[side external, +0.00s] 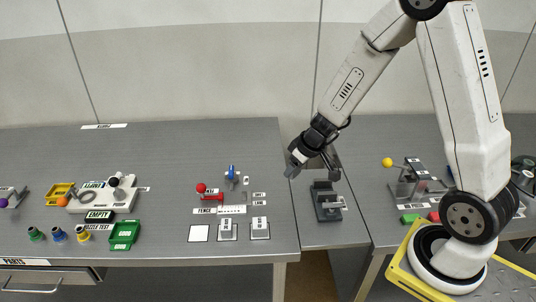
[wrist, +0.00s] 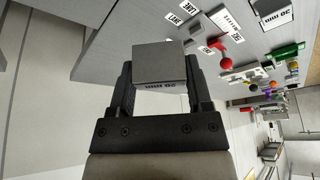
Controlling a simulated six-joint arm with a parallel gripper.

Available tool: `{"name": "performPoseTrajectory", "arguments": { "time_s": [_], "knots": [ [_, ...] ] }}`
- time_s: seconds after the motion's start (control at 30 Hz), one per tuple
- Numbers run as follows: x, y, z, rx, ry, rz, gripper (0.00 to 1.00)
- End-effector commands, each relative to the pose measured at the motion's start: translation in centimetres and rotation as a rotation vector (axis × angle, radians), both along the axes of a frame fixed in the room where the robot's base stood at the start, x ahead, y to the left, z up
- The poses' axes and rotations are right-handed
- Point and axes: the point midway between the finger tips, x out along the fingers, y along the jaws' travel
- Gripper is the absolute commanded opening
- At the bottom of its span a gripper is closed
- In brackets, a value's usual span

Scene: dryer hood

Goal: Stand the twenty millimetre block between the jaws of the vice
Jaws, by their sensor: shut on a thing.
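My gripper (side external: 297,165) is raised above the grey bench, its fingers angled down to the left. In the wrist view my gripper (wrist: 160,92) is shut on a grey block (wrist: 161,60). The block is held between the two black fingers and its label, upside down, seems to read 20 mm. In the side view the block (side external: 291,171) is a small grey shape at the fingertips. The vice (side external: 326,205), dark grey with a lighter handle, stands on the narrow middle bench, below and right of the block. The gap between its jaws is too small to make out.
Left of the vice, the left bench holds a red-knobbed fence fixture (side external: 213,198), labelled pads (side external: 260,229) and a green tray (side external: 124,236). A yellow-knobbed fixture (side external: 408,185) stands to the right. The space around the held block looks clear.

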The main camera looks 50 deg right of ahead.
Motion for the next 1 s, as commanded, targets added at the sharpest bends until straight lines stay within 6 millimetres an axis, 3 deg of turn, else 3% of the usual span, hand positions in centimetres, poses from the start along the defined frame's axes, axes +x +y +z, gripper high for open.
{"name": "performPoseTrajectory", "arguments": {
  "time_s": [0.2, 0.4, 0.6, 1.0],
  "knots": [
    [-2.3, -5.7, -1.1, 0.003, 0.013, -0.432, 0.03],
    [-4.6, -9.0, -1.8, 0.0, 0.026, -0.719, 0.03],
    [-5.9, -10.3, -2.1, -0.004, 0.035, -0.841, 0.03],
    [-6.0, -10.3, -2.1, -0.005, 0.036, -0.852, 0.03]
  ]
}}
